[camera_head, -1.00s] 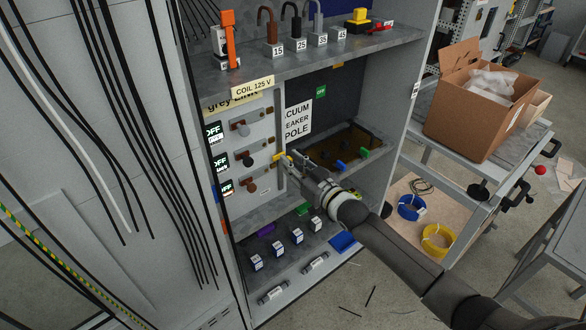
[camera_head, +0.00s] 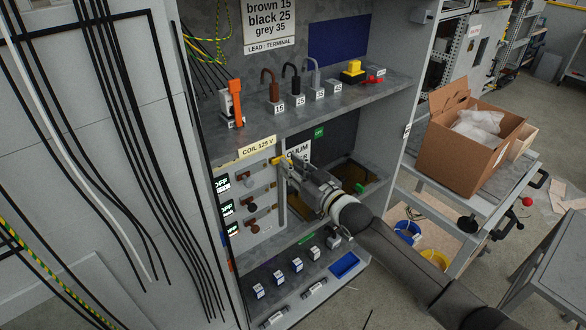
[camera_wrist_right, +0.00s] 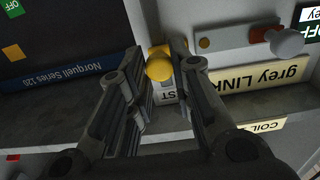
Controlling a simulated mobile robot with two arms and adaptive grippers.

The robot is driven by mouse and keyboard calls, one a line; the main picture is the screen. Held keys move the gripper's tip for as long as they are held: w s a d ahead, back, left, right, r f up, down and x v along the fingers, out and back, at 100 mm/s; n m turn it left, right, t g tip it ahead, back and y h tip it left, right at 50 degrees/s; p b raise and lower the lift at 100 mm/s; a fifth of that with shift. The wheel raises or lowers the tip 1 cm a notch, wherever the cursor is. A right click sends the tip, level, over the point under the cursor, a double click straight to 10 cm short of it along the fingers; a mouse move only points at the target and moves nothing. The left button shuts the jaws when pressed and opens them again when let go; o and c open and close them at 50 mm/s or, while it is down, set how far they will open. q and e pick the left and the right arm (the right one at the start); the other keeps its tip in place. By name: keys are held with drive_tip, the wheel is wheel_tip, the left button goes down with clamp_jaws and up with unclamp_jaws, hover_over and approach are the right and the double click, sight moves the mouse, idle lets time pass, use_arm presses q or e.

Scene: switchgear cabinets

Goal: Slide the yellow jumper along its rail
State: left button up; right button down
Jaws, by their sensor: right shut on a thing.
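The yellow jumper (camera_head: 277,161) shows at the upper right edge of the grey link panel (camera_head: 265,222), just below the "COIL 125 V" label (camera_head: 257,148). My right gripper (camera_head: 287,164) reaches in from the right and is shut on it. In the right wrist view the rounded yellow end of the jumper (camera_wrist_right: 159,65) sits between the fingertips (camera_wrist_right: 164,72), in front of a partly covered label ending in "ST". The gripper hides most of the rail, and I cannot make out its ends. My left gripper is not in view.
A shelf (camera_head: 345,110) with coloured plugs runs above the arm. Small labelled blocks (camera_head: 296,265) and a blue tray (camera_head: 345,264) lie below. The cabinet's right wall (camera_head: 395,130) is near the arm.

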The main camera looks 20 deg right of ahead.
drive_tip(key=c, duration=1.3)
unclamp_jaws()
drive_tip(key=shift+o, duration=0.2)
drive_tip(key=v, duration=1.2)
drive_tip(key=shift+f, duration=0.1)
